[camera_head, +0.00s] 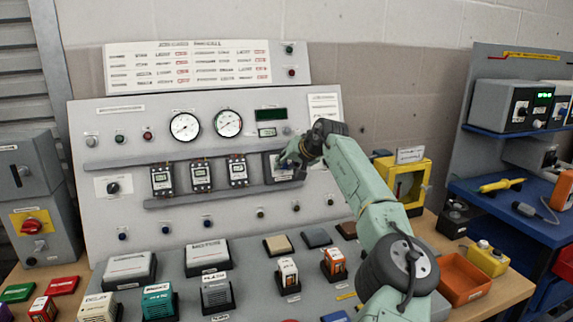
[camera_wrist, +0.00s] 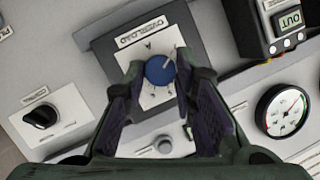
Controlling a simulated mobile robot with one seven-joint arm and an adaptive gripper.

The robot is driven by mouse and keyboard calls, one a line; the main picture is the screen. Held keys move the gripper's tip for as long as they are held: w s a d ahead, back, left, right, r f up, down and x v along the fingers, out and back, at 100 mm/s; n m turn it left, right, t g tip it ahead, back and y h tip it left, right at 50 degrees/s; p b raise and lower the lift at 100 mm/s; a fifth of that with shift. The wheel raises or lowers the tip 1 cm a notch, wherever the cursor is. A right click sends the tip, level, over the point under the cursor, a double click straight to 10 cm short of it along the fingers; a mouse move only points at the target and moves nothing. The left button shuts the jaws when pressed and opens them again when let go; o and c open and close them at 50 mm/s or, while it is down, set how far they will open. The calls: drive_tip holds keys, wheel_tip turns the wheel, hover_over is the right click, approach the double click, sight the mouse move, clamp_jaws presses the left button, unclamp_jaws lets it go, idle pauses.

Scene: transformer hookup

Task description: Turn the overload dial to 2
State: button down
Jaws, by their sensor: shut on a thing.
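The overload dial (camera_wrist: 159,72) is a round blue knob with a white pointer line, on a pale plate with a dark surround. Its OVERLOAD label (camera_wrist: 141,31) appears upside down in the wrist view. The pointer slants to the picture's upper right; the number it meets is not legible. My gripper (camera_wrist: 160,64) is shut on the dial, one finger on each side. In the head view, my gripper (camera_head: 294,157) is at the dark overload unit (camera_head: 272,162) on the sloped grey panel and hides the dial.
A black selector knob (camera_wrist: 42,117) and a round gauge (camera_wrist: 283,109) flank the dial in the wrist view. A meter module marked OUT (camera_wrist: 287,22) stands close by. In the head view, several modules sit on a ledge (camera_head: 160,203) left of my gripper. A yellow frame (camera_head: 403,184) stands right.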

drive_tip(key=c, duration=1.6)
unclamp_jaws()
drive_tip(key=shift+a+f, duration=0.15)
drive_tip(key=shift+f, duration=0.1)
drive_tip(key=shift+c, duration=0.2)
drive_tip(key=o, duration=0.3)
drive_tip(key=shift+r, duration=0.15)
drive_tip(key=v, duration=1.2)
drive_tip(key=shift+r, duration=0.1)
